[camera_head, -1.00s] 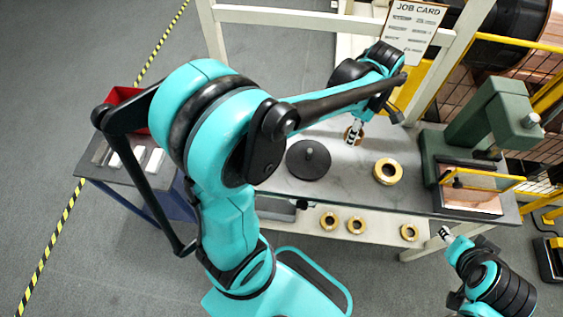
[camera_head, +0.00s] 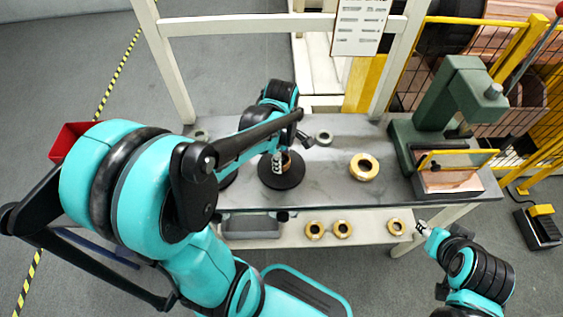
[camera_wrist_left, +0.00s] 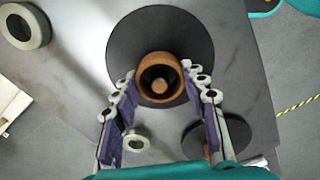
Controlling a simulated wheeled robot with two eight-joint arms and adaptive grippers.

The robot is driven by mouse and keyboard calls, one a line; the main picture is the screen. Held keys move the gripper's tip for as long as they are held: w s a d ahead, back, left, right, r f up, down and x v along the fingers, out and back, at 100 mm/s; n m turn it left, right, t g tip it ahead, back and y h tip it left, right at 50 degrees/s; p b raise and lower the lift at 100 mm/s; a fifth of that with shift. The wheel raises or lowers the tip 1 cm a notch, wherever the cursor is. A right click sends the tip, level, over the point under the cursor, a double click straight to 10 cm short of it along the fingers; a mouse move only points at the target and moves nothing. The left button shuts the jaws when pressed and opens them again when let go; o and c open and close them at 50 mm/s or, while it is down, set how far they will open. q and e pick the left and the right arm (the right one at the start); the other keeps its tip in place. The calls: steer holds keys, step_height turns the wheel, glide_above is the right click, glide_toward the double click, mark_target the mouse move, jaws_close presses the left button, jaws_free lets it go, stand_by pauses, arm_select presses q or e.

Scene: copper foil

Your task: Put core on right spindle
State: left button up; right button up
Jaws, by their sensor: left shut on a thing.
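The copper-brown core (camera_wrist_left: 144,72) is a short hollow ring, held upright between the fingers of my left gripper (camera_head: 279,165). The left wrist view shows the fingers on both sides of it. The core is over the right spindle's black round base (camera_head: 283,184). The spindle's peg (camera_wrist_left: 160,86) shows inside the core's bore, roughly centred. I cannot tell how far down the peg the core sits. A second black disc with a peg (camera_wrist_left: 208,152) is partly hidden by my arm in the head view. My right gripper (camera_head: 422,228) is empty off the table's front edge.
A gold tape roll (camera_head: 363,167) lies right of the spindle, and a grey ring (camera_head: 323,138) lies behind it. A green press (camera_head: 450,100) stands at the table's right end. Several gold rolls (camera_head: 343,230) sit on the lower shelf. A red bin (camera_head: 70,138) is at far left.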

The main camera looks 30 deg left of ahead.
arm_select(q)
steer(key=shift+f, duration=0.5)
arm_select(e)
steer(key=shift+f, duration=0.3)
arm_select(q)
steer(key=shift+f, duration=0.2)
steer(key=o, duration=0.8)
steer(key=shift+c, duration=0.2)
arm_select(e)
steer(key=shift+f, duration=0.1)
arm_select(q)
steer(key=shift+r, duration=0.1)
